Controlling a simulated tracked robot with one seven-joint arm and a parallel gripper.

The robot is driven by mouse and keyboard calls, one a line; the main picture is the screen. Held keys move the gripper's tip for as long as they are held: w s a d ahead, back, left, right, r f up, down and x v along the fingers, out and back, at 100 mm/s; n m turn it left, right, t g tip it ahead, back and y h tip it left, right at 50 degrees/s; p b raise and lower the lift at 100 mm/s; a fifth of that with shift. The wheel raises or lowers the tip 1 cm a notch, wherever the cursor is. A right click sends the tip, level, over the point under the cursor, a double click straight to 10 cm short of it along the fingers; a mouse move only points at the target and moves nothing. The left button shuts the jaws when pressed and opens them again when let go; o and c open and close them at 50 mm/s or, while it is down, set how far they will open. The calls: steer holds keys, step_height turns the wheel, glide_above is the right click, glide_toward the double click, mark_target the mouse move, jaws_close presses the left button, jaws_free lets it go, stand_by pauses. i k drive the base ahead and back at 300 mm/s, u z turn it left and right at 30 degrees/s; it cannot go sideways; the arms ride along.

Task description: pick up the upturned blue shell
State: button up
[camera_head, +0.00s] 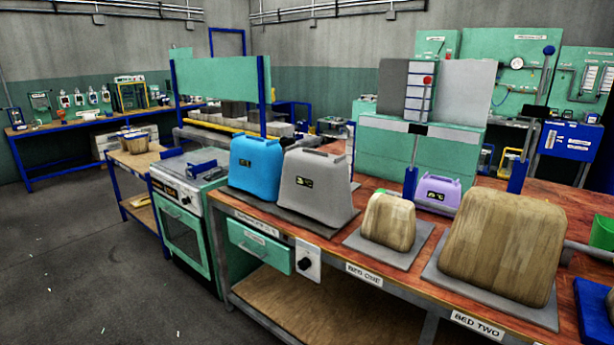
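The blue shell (256,163) stands on a grey mat at the left end of the red-brown bench. Its narrower end is up, with a handle-like slot along the top, and a small dark label is on its front. A grey shell (316,190) of similar shape stands close to its right and hides part of its right side. I cannot see inside the blue shell. My gripper is not in view.
A small wooden block (388,220) sits over BED ONE and a large one (503,243) over BED TWO. A purple shell (438,193) stands behind them. The floor (85,265) at left is clear.

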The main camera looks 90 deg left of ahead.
mark_target(256, 165)
steer(key=u, duration=0.35)
steer(key=i, duration=0.15)
steer(key=u, duration=2.8)
steer(key=k, duration=0.9)
steer(key=u, duration=0.15)
steer(key=i, duration=0.9)
steer(key=z, duration=0.25)
steer(key=k, duration=0.3)
steer(key=u, duration=0.1)
